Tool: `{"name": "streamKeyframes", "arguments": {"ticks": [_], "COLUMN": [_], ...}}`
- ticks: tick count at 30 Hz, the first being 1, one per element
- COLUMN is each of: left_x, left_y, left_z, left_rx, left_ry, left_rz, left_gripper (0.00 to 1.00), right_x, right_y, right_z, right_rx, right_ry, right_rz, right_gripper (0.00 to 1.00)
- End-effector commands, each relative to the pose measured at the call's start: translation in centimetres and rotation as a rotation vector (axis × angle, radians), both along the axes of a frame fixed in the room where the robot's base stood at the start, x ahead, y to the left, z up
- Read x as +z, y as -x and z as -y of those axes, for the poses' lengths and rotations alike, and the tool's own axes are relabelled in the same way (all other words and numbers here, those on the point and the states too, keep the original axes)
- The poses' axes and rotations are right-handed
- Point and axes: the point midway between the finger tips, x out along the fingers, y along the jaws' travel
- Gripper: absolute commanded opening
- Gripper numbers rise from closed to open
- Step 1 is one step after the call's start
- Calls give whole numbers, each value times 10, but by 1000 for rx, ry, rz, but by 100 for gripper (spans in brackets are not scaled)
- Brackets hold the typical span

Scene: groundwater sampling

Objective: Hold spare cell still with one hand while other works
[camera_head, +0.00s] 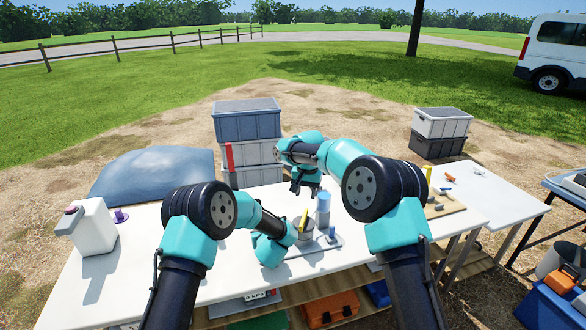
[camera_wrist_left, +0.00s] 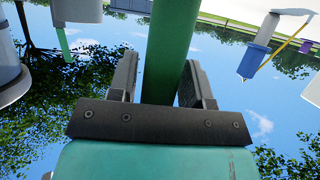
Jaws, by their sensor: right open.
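My right gripper (camera_head: 305,186) is open and points down over the table, just behind and left of a blue-topped cylinder (camera_head: 323,202). A grey cup (camera_head: 304,232) with a yellow piece in it stands beside that cylinder, and a small blue piece (camera_head: 332,235) stands in front. I cannot tell which is the spare cell. My left gripper is low beside the cup, its fingers hidden by the wrist. In the left wrist view, its two dark fingers (camera_wrist_left: 160,75) stand apart on either side of a dark green bar (camera_wrist_left: 168,50). I cannot tell whether they touch it.
A thin grey plate (camera_head: 328,246) lies under the small parts. A white jug (camera_head: 93,228) stands at the table's left. Stacked crates (camera_head: 247,120) stand behind the table. A tan board (camera_head: 447,208) lies at the right. The white table (camera_head: 140,265) is clear between jug and left arm.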

Motion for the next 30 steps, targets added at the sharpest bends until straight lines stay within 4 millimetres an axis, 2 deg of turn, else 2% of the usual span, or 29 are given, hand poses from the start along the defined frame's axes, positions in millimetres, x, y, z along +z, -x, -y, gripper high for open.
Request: {"name": "streamKeyframes", "arguments": {"ticks": [1, 5, 17, 23, 30], "left_x": [0, 0, 3, 13, 31], "left_y": [0, 0, 7, 30, 71], "left_z": [0, 0, 2, 8, 18], "left_rx": [0, 0, -1, -3, -3], "left_ry": [0, -1, 0, -2, -1], "left_rz": [0, -1, -1, -1, -1], "left_gripper": [50, 62, 62, 62, 62], "right_x": [0, 0, 0, 0, 0], "right_y": [0, 0, 0, 0, 0], "right_z": [0, 0, 0, 0, 0], "right_rx": [0, 0, 0, 0, 0], "right_ry": [0, 0, 0, 0, 0], "right_rz": [0, 0, 0, 0, 0], "right_gripper": [45, 45, 45, 45, 45]}}
